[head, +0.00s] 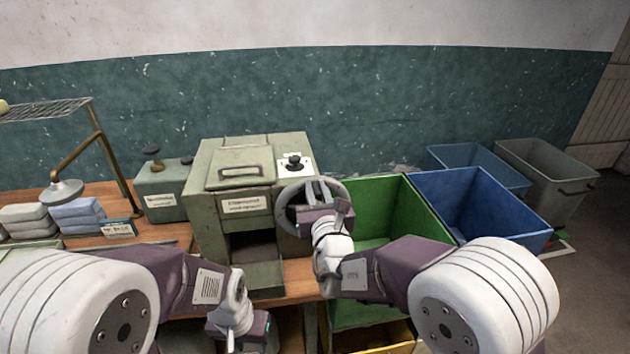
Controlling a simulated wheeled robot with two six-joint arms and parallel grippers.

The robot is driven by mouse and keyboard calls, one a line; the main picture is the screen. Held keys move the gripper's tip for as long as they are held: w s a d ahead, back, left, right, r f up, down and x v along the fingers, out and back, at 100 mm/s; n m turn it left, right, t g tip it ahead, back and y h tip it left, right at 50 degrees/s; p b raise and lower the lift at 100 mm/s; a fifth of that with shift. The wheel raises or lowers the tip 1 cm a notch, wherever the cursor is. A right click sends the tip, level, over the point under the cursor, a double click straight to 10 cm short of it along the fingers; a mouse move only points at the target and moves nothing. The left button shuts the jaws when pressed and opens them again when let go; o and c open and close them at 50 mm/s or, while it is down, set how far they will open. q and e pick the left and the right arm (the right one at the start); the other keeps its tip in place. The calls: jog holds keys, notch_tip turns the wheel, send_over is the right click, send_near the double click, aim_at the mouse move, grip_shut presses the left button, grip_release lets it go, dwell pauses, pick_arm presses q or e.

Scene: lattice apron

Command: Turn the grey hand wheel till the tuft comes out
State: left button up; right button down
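The grey hand wheel (287,218) is on the right part of the front of a grey-green metal machine (203,205). My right gripper (322,192) is at the wheel, in front of its middle and upper right rim. My own wrist covers part of the wheel, and I cannot tell whether the fingers hold the rim. My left gripper (238,346) is low at the bottom of the picture, in front of the table edge, with its fingers not clear. The machine's open outlet (253,246) is dark, with a tray (254,281) below it. I see no tuft there.
A green bin (385,195) and a blue bin (480,200) stand right of the machine. A black knob (294,161) is on its top.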

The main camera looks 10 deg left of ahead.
aim_at(340, 189)
jog(key=d+b, duration=0.2)
jog(key=w+d+f+b, duration=0.1)
jog(key=shift+d, duration=0.2)
jog(key=shift+d+r, duration=0.1)
jog(key=shift+d, duration=0.05)
jog(key=d+f+b, duration=0.1)
jog(key=b, duration=0.4)
jog(key=d+f+b, duration=0.1)
jog(key=b, duration=0.5)
jog(key=shift+w+d+f, duration=0.25)
jog(key=shift+w+f, duration=0.15)
jog(key=shift+d+r+b, duration=0.1)
jog(key=shift+b, duration=0.35)
jog(key=shift+r, duration=0.2)
